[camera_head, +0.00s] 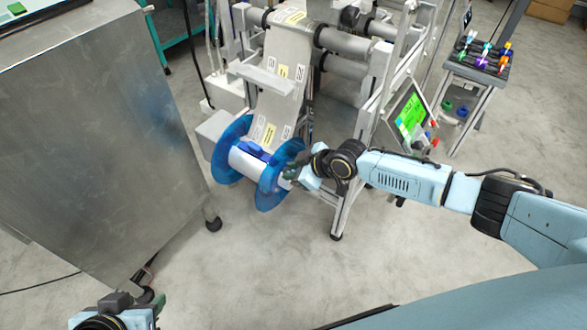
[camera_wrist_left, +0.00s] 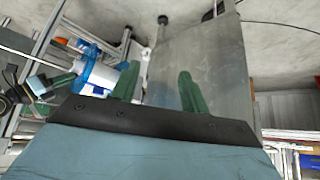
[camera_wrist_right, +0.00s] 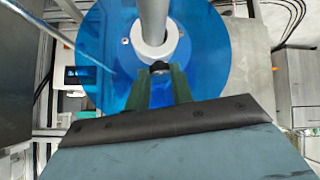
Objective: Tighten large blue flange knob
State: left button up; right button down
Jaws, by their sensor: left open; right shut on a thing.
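A reel with two blue flanges (camera_head: 272,186) and a white core (camera_head: 246,163) sits on the machine at the centre of the head view. The near flange fills the upper middle of the right wrist view (camera_wrist_right: 100,45). My right gripper (camera_head: 291,174) is at the near flange's hub. In the right wrist view its fingers (camera_wrist_right: 157,76) are shut on a small dark knob (camera_wrist_right: 160,67) below the grey shaft and collar. Most of the knob is hidden by the fingers. My left gripper (camera_wrist_left: 160,72) is open and empty, low at the left of the head view, away from the reel.
A large grey metal cabinet (camera_head: 95,130) stands left of the reel. A labelled film web (camera_head: 288,65) runs from the machine rollers down to the reel. A green-lit screen (camera_head: 410,115) and a small stand with coloured items (camera_head: 480,55) are at right. The floor in front is clear.

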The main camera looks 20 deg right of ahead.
aim_at(288, 171)
jog(key=c, duration=1.2)
grip_release()
pick_arm(q)
jog(key=s+a+f+g+p, duration=0.2)
jog(key=s+g, duration=0.2)
jog(key=s, duration=0.1)
pick_arm(e)
jog(key=v, duration=0.3)
jog(key=shift+r, duration=0.1)
pick_arm(q)
jog(key=a+f+y+p, duration=0.1)
jog(key=a+f+p, duration=0.2)
jog(key=f, duration=0.7)
jog(key=shift+w+a+f+y+p, duration=0.3)
jog(key=shift+f+p, duration=0.1)
pick_arm(e)
jog(key=v, duration=0.9)
pick_arm(q)
jog(key=shift+s, duration=0.1)
pick_arm(e)
jog(key=shift+s, duration=0.15)
